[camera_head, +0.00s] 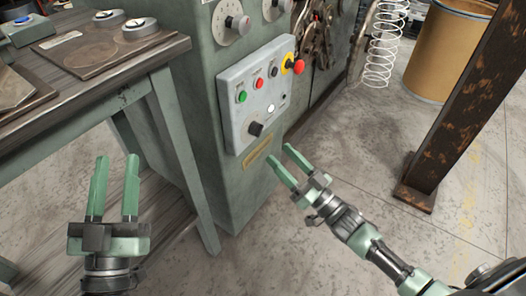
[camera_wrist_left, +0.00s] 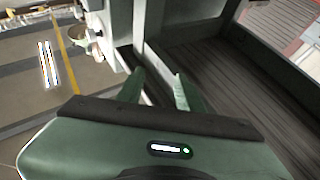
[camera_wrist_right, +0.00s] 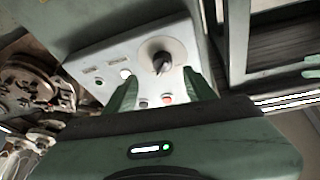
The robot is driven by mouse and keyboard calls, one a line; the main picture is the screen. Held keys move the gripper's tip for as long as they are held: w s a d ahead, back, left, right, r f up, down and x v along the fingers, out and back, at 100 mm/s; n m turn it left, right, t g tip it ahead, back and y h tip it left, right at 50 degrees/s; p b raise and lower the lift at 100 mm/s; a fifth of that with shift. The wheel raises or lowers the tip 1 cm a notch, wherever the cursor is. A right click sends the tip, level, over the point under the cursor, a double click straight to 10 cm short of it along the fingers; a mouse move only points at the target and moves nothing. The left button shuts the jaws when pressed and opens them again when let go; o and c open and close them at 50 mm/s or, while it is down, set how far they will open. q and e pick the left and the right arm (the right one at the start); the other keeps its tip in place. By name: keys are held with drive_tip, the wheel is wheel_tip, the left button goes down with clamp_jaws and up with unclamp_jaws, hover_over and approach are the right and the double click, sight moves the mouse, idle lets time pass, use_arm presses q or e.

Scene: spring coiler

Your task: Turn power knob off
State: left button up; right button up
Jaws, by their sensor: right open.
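The grey control panel (camera_head: 236,112) is on the front of the green machine. A black knob (camera_head: 255,129) sits at its lower part, below a white light (camera_head: 270,108). In the right wrist view the knob (camera_wrist_right: 161,63) shows on a round light plate, just beyond and between my fingers. Its on or off setting is too small to read. My right gripper (camera_head: 279,154) is open and empty, close in front of the panel and apart from the knob. My left gripper (camera_head: 116,159) is open and empty beside the workbench; its fingers also show in the left wrist view (camera_wrist_left: 158,76).
The panel carries a green button (camera_head: 242,96), a red button (camera_head: 259,83) and a red emergency stop (camera_head: 299,67). A wooden workbench (camera_head: 150,55) stands at left. A rusty post (camera_head: 447,110) and a brown drum (camera_head: 447,50) stand at right. The floor between is clear.

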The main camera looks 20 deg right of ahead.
sight(257, 130)
use_arm(q)
drive_tip(key=s+r+t+h+b, duration=0.1)
drive_tip(key=s+r+t, duration=0.3)
drive_tip(key=r, duration=0.2)
drive_tip(key=shift+s+a+h, duration=0.3)
drive_tip(key=shift+s, duration=0.05)
use_arm(e)
drive_tip(key=x, duration=0.8)
drive_tip(key=shift+s+r, duration=0.15)
drive_tip(key=shift+r, duration=0.1)
clamp_jaws()
